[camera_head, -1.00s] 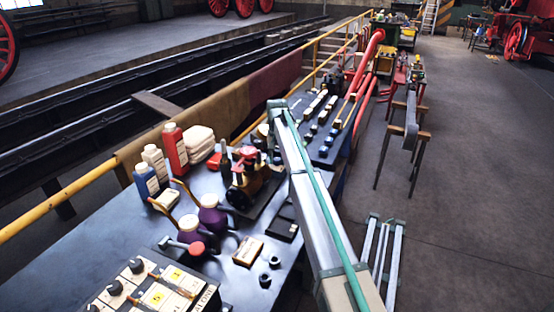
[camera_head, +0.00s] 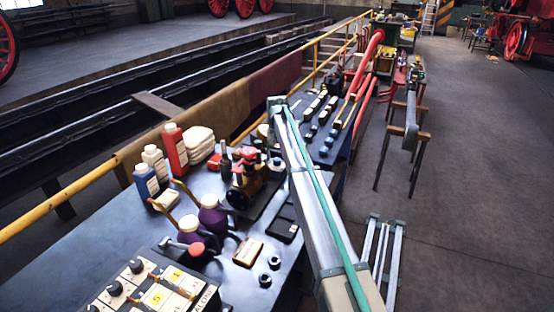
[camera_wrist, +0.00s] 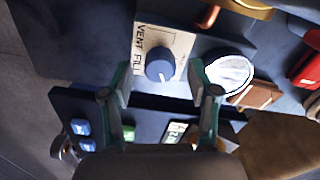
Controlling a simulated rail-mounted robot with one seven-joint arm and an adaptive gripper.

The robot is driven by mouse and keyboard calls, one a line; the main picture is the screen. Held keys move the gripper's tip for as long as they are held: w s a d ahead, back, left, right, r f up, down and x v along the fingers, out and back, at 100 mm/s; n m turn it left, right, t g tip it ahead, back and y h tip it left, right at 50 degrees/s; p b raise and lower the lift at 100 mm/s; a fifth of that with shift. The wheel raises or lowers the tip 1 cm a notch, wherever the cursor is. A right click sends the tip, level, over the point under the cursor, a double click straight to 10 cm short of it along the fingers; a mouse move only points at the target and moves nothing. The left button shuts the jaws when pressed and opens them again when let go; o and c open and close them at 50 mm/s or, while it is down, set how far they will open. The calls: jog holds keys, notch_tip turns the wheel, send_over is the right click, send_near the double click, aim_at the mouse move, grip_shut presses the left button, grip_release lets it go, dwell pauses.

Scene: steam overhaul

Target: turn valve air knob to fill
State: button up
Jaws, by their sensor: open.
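The air knob (camera_wrist: 160,66) is a round dark blue knob with a pale pointer line. It sits on a cream plate (camera_wrist: 184,44) lettered "VENT" and "FILL", shown sideways in the wrist view. The pointer line is toward the lower side of the knob; its exact setting is hard to read. My gripper (camera_wrist: 161,76) is open. Its two green-grey fingers stand left and right of the knob, with visible gaps on both sides. Their height above the plate cannot be told. In the head view I cannot make out the knob or the gripper clearly.
A white-filled round dish (camera_wrist: 229,72) lies right of the knob. A dark panel with blue and green buttons (camera_wrist: 82,128) is below it. In the head view, a brass valve with a red handle (camera_head: 246,180), bottles (camera_head: 175,150) and a control box (camera_head: 150,290) crowd the bench.

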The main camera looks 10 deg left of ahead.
aim_at(277, 159)
notch_tip(277, 159, up, 11)
jog(key=shift+f, duration=0.15)
dwell(0.4)
